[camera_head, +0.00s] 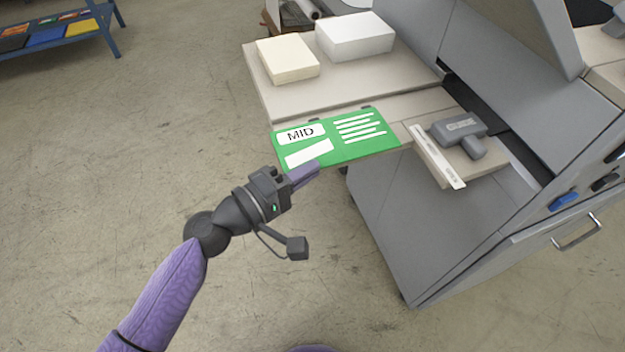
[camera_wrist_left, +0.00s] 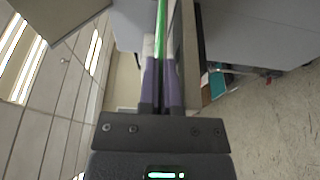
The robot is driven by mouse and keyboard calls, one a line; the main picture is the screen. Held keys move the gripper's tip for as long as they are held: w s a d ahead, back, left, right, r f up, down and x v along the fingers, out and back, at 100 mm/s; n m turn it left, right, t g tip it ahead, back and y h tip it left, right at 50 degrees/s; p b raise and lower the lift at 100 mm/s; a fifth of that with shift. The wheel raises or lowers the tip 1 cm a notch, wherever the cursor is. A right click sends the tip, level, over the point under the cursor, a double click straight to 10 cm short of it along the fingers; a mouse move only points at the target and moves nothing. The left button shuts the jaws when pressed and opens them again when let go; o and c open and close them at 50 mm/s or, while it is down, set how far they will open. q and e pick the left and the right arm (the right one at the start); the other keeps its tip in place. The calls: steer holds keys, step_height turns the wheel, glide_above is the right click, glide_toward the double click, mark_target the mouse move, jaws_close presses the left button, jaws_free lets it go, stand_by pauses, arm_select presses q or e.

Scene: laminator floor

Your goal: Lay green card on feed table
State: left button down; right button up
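A green card (camera_head: 357,148) with "MID" and white lines on it lies face up at the front edge of the beige feed table (camera_head: 395,76) in the head view. My left gripper (camera_head: 306,174) is shut on the card's near edge. The card hides part of the table's front edge, and I cannot tell whether it touches the table. In the left wrist view the card (camera_wrist_left: 161,35) shows edge-on as a thin green strip between the fingertips (camera_wrist_left: 162,80). My right gripper is not in view.
A cream stack (camera_head: 287,60) and a white stack (camera_head: 355,36) stand on the table's far part. A grey handled tool (camera_head: 460,130) and a white labelled strip (camera_head: 437,157) rest on a small shelf at right. The grey laminator (camera_head: 450,230) stands at right.

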arm_select(q)
step_height(320, 180, down, 3)
steer(key=shift+r+b, duration=0.1)
steer(key=shift+b, duration=0.35)
steer(key=c, duration=0.8)
jaws_free()
steer(key=shift+r, duration=0.1)
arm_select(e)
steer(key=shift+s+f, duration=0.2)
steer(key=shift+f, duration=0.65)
